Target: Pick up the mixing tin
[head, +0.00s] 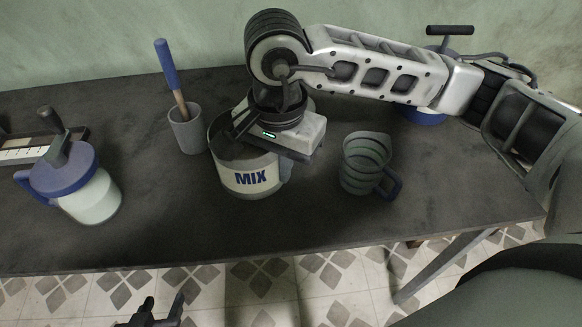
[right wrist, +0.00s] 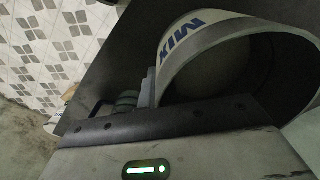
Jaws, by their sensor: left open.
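The mixing tin (head: 251,179) is a cream, open-topped round tin with a blue MIX label, upright on the dark table. Its label and curved rim fill the upper right of the right wrist view (right wrist: 205,42). A grey-blue piece shows at its right side. My right gripper (head: 243,124) is at the top of the tin, its body over the right part of the opening. Its fingertips are mostly hidden, so I cannot tell whether it grips the rim. My left gripper (head: 155,314) is open and empty at the bottom edge, in front of the table.
A grey cup with a blue-handled tool (head: 187,128) stands left of the tin. A ribbed jug (head: 364,163) stands to its right. A blue-lidded jar (head: 90,190) is further left. A blue-based object (head: 425,117) is partly behind my right arm. The front table strip is clear.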

